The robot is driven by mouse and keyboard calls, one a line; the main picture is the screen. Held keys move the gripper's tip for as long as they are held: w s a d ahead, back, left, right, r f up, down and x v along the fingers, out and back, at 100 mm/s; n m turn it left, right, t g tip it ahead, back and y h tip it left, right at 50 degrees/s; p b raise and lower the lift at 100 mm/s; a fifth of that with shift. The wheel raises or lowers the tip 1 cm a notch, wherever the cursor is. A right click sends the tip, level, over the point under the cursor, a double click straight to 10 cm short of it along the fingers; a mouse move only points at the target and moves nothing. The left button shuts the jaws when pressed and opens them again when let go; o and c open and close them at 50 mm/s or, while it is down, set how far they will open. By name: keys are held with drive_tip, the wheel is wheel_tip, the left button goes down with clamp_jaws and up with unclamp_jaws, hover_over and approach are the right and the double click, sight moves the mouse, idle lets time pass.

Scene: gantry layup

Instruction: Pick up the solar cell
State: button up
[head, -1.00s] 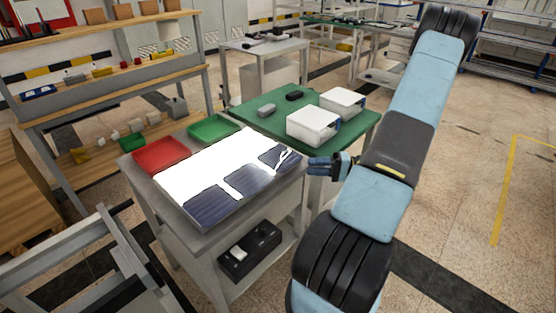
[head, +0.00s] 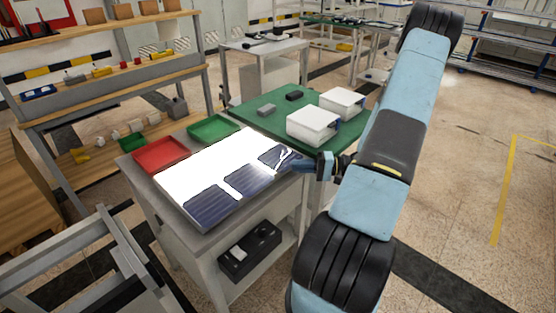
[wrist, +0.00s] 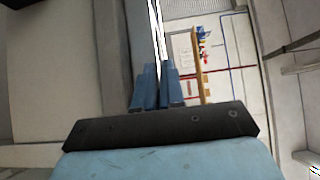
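A flat bright white panel (head: 190,165) lies on the grey table. Dark blue solar cells lie along its front edge: one at the left (head: 207,204), one in the middle (head: 248,181) and one at the right (head: 272,157). My gripper (head: 292,162) is at the right end of the panel, beside the right cell. In the wrist view my gripper's blue fingers (wrist: 160,85) have a narrow gap between them. A thin bright strip, perhaps the panel or cell seen edge-on, runs up from that gap. I cannot tell whether the fingers touch the cell.
A red tray (head: 160,154) and a green tray (head: 213,129) sit behind the panel. A green-topped table (head: 262,121) with white boxes (head: 312,124) stands behind, close to my arm. A black box (head: 249,252) is on the lower shelf.

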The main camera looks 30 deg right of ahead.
clamp_jaws()
drive_tip(key=shift+r, duration=0.15)
drive_tip(key=s+a+r, duration=0.2)
drive_tip(key=s+r, duration=1)
drive_tip(key=s, duration=0.2)
drive_tip(key=shift+r, duration=0.35)
drive_tip(key=shift+w, duration=0.1)
idle(0.5)
drive_tip(key=shift+f, duration=0.1)
